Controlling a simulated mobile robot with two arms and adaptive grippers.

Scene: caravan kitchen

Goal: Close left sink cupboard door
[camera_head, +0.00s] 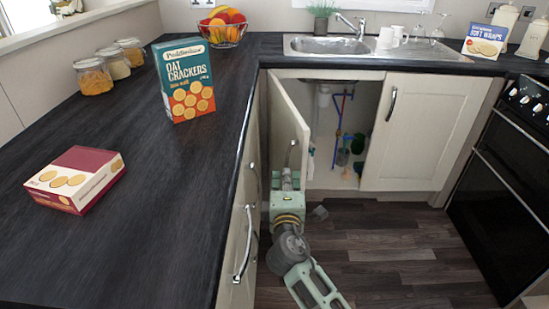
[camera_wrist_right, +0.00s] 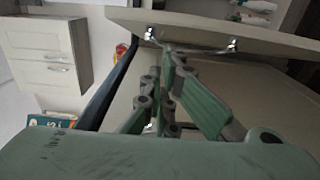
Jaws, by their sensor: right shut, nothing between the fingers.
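The left sink cupboard door (camera_head: 287,117) is a cream panel standing wide open, swung out toward me beside the left counter. Its metal handle (camera_head: 291,152) is on the door face near the free edge. My right gripper (camera_head: 288,178) is low at the door, just below the handle, and looks shut and empty. In the right wrist view, the green fingers of my right gripper (camera_wrist_right: 168,55) reach up to a metal handle (camera_wrist_right: 190,46) on a cream panel (camera_wrist_right: 225,25). I cannot tell whether they touch it. My left gripper is not in view.
The open cupboard (camera_head: 338,130) shows pipes and bottles inside. The right sink cupboard door (camera_head: 415,130) is shut. Left counter drawers with a long handle (camera_head: 244,245) flank my arm closely. The oven (camera_head: 510,160) is at right.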

